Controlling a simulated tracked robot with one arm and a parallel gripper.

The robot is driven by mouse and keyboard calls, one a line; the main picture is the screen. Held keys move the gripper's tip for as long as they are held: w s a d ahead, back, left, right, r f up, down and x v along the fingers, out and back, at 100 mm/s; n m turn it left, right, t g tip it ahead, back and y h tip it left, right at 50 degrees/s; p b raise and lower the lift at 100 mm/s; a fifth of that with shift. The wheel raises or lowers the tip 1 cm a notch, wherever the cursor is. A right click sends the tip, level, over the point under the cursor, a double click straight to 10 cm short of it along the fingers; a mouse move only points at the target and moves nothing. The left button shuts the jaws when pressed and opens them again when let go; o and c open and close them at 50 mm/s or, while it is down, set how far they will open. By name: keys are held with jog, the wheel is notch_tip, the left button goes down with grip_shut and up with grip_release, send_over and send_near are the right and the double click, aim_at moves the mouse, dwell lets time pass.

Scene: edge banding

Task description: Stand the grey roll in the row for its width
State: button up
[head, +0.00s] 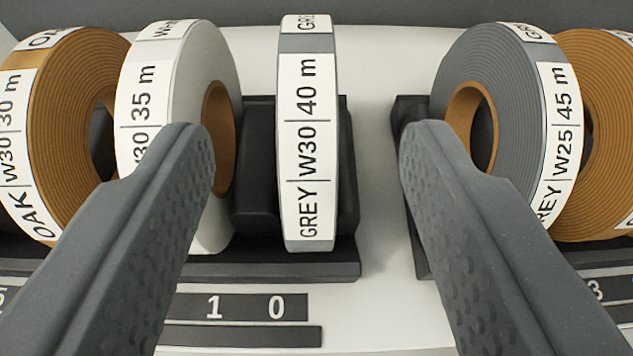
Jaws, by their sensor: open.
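A grey roll (308,150) labelled GREY W30 40 m stands upright, edge-on to me, in the dark rack (300,267) in the middle. Its label faces me. To its left in the same row stand a white roll (180,95) marked W30 35 m and an oak roll (50,120) marked OAK W30 30 m. My gripper (306,132) is open, with one finger on each side of the W30 grey roll and a wide gap on the right. Nothing is visibly held. The left finger hides part of the white roll.
Another grey roll (515,110), marked W25 45 m, stands at the right behind my right finger, with an oak-coloured roll (600,120) beside it. A dark number strip (240,307) showing 1 and 0 lies in front. Pale bare surface (375,200) separates the two racks.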

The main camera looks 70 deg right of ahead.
jog(key=shift+s+a+r, duration=0.2)
jog(key=shift+a, duration=0.2)
jog(key=shift+w, duration=0.1)
jog(key=w+a+r+n+t+y, duration=0.1)
jog(key=w+a+r+t+y, duration=0.25)
jog(key=r, duration=0.55)
jog(key=w+a+r+n+t+y, duration=0.1)
jog(key=w+a+r+n+t, duration=0.2)
jog(key=a+r, duration=0.45)
jog(key=w+a+r+t+y, duration=0.25)
jog(key=w+r+t, duration=0.2)
jog(key=r, duration=0.65)
jog(key=s+a+r+n+t+y, duration=0.1)
jog(key=s+a+r+n+y, duration=0.3)
jog(key=a+r, duration=0.4)
jog(key=s+a+r+n+y, duration=0.25)
jog(key=s+a+r, duration=0.25)
jog(key=r, duration=0.5)
jog(key=s+a+r+n, duration=0.1)
jog(key=s+r, duration=0.1)
jog(key=s, duration=0.4)
jog(key=s+a+r+n+g+h, duration=0.1)
jog(key=s+r+n, duration=0.1)
jog(key=s, duration=0.4)
jog(key=shift+r+g, duration=0.3)
jog(key=shift+r, duration=0.15)
